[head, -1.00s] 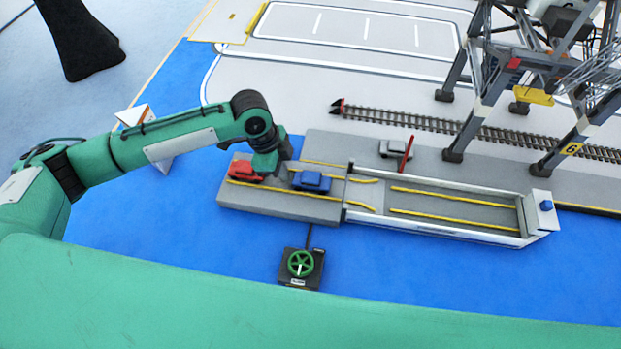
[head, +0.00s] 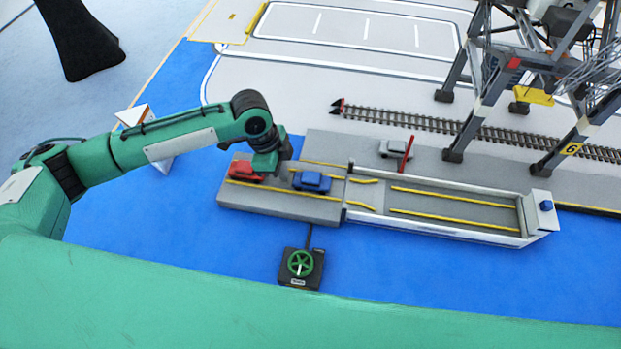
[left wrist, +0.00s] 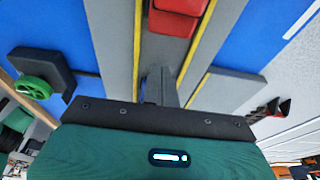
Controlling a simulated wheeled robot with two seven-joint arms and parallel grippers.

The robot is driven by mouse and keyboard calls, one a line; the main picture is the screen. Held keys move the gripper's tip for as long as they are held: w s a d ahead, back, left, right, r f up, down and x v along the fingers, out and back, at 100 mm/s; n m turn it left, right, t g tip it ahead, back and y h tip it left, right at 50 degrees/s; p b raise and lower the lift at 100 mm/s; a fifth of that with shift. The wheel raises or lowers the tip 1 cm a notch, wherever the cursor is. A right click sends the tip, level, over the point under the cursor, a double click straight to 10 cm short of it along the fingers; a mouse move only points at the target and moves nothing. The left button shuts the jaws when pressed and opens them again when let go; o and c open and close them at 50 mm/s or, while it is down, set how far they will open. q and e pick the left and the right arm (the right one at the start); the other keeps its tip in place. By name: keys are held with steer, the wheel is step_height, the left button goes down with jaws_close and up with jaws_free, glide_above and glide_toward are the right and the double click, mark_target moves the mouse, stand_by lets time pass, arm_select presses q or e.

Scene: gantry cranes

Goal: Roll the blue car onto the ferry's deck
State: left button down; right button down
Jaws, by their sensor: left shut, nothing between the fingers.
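The blue car (head: 312,182) stands on the grey ramp slab (head: 270,202), between yellow lane lines, a little left of the ferry. The ferry's deck (head: 460,204) is grey with white side walls, is empty, and adjoins the slab's right end. My left gripper (head: 266,166) is over the slab, between a red car and the blue car. Its fingers (left wrist: 160,90) show shut and empty in the left wrist view, pointing down at the lane. Whether they touch the blue car is hidden. My right gripper is not in view.
A red car (head: 245,170) stands left of the gripper, also in the left wrist view (left wrist: 175,18). A green handwheel (head: 301,263) sits in front. Crane legs (head: 470,120) stand at the back right.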

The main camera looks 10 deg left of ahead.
mark_target(319, 178)
arm_select(q)
steer(key=shift+d, duration=0.1)
steer(key=shift+d+p, duration=0.55)
steer(key=shift+d, duration=0.7)
steer(key=shift+s+d+p, duration=0.15)
steer(key=shift+d+p, duration=0.75)
steer(key=shift+d, duration=2.05)
steer(key=shift+s+d+p, duration=0.15)
steer(key=shift+d+p, duration=0.75)
steer(key=shift+d, duration=3.45)
steer(key=shift+s+d, duration=0.15)
steer(key=shift+d, duration=4.05)
steer(key=shift+s+d+b, duration=0.1)
steer(key=shift+d+b, duration=0.2)
steer(key=shift+d, duration=3.65)
steer(key=shift+a+r+p, duration=0.2)
steer(key=shift+a+p, duration=0.45)
steer(key=shift+p, duration=0.15)
